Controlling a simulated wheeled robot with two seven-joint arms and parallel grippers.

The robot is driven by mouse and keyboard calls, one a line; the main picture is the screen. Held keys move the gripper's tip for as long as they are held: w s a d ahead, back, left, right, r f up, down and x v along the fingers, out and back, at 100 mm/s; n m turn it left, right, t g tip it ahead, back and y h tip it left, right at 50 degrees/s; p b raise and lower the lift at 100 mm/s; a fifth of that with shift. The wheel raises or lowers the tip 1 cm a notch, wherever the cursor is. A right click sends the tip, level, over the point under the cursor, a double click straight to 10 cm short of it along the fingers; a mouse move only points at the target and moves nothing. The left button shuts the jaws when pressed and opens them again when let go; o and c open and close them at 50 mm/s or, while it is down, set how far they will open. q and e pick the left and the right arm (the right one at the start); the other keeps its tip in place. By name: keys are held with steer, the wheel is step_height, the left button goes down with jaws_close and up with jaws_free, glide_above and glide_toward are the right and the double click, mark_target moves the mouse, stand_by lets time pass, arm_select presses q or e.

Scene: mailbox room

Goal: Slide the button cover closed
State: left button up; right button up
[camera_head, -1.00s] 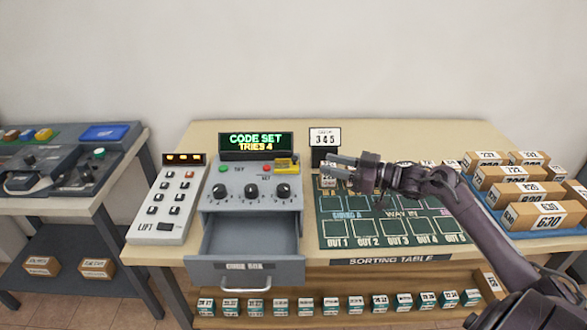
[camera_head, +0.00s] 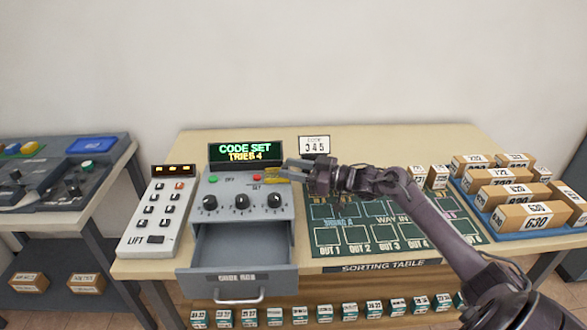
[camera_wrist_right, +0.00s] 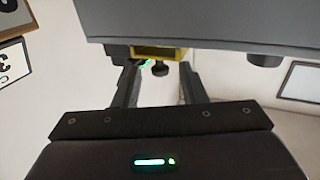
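The yellow button cover (camera_head: 270,177) sits at the upper right of the grey code box (camera_head: 240,187), beside a red button (camera_head: 239,181). My right gripper (camera_head: 289,170) comes from the right, its fingertips at the cover's right end and partly hiding it. In the right wrist view, the yellow cover (camera_wrist_right: 160,52) shows between the tips of my right gripper (camera_wrist_right: 158,75). The fingers are apart, with a dark knob-like part in the gap. I cannot tell whether a finger touches the cover. My left gripper is out of view.
The code box's display (camera_head: 245,153) reads "CODE SET, TRIES 4". Its drawer (camera_head: 238,287) stands open at the front. A lift keypad (camera_head: 160,212) stands to the left. A code card (camera_head: 314,145) is behind my gripper, and parcels on a blue tray (camera_head: 540,236) lie to the right.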

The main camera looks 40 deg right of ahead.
mark_target(274, 176)
steer(key=shift+c, duration=0.5)
jaws_close()
steer(key=a, duration=0.1)
steer(key=w+a, duration=0.2)
steer(key=a, duration=0.1)
steer(key=shift+w+a, duration=0.1)
steer(key=shift+w, duration=0.15)
steer(key=shift+c, duration=1.5)
jaws_free()
steer(key=o, duration=0.4)
steer(key=shift+w+a, duration=0.1)
